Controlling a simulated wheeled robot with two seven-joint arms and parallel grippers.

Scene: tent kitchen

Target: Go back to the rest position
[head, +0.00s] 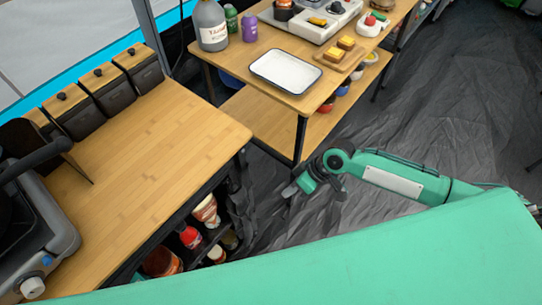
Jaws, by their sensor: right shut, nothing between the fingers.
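My right gripper (293,191) is at the end of my green right arm, which comes in from the right in the head view. It is over the dark floor, just in front of the near corner leg of the far table. It is shut and holds nothing. My left gripper is not in view.
A wooden counter (150,150) is at left with dark lidded boxes (104,89) and a stove (45,235). Bottles stand on a shelf below. The far table (240,62) holds a white tray (286,71), jugs and food. The dark floor (440,100) at right is clear.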

